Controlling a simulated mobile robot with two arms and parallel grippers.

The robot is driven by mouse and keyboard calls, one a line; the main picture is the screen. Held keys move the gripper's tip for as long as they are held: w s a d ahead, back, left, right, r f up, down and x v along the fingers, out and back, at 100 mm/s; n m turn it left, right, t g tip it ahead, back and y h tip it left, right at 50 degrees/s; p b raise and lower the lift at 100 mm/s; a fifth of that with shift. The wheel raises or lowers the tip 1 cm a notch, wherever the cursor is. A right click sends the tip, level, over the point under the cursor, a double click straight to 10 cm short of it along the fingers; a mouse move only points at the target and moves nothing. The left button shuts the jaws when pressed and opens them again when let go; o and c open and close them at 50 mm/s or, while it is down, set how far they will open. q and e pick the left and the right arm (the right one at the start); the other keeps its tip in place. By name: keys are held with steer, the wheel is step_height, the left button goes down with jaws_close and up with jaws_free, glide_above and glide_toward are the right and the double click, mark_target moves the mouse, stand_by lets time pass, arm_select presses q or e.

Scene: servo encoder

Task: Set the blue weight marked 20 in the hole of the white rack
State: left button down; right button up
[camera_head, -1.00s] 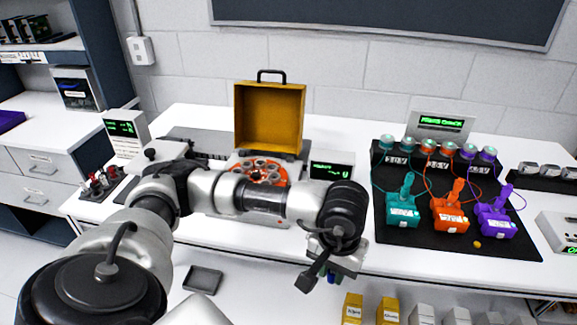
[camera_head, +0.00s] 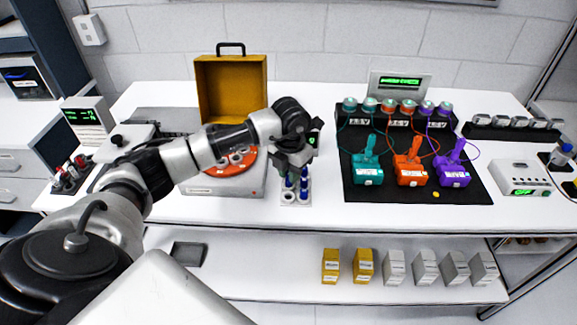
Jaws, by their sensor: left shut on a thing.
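The small white rack (camera_head: 287,203) stands near the front edge of the white table, with a dark open hole in its front part. Blue weights (camera_head: 304,186) show upright at the rack, just below my left gripper (camera_head: 294,170). My left gripper points down over the rack and is shut on a blue weight (camera_head: 289,182). The gripper and wrist hide the upper part of the weights and the back of the rack. The marking 20 is too small to read, and I cannot tell whether the held weight touches the rack. My right gripper is out of view.
An orange round carousel on a white device (camera_head: 225,187) is left of the rack, with an open yellow case (camera_head: 231,85) behind. A black mat (camera_head: 385,194) with teal, orange and purple devices lies to the right. A lower shelf (camera_head: 290,285) holds several small boxes.

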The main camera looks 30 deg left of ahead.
arm_select(q)
steer(key=shift+a+f+n, duration=0.1)
steer(key=shift+a+n, duration=0.25)
steer(key=shift+n, duration=0.35)
steer(key=shift+f, duration=0.25)
steer(key=shift+f+b, duration=1)
steer(key=shift+f, duration=0.15)
steer(key=shift+w+f+b, duration=0.1)
steer(key=shift+f+b, duration=0.5)
steer(key=shift+f, duration=0.45)
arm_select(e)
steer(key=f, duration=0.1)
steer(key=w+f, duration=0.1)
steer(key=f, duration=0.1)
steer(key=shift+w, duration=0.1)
arm_select(q)
steer(key=shift+f, duration=0.25)
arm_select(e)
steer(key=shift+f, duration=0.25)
arm_select(q)
steer(key=shift+f+b, duration=0.5)
steer(key=shift+b, duration=0.15)
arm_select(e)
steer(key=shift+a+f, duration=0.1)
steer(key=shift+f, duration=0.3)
arm_select(q)
steer(key=shift+f+b, duration=0.3)
steer(key=shift+f, duration=0.05)
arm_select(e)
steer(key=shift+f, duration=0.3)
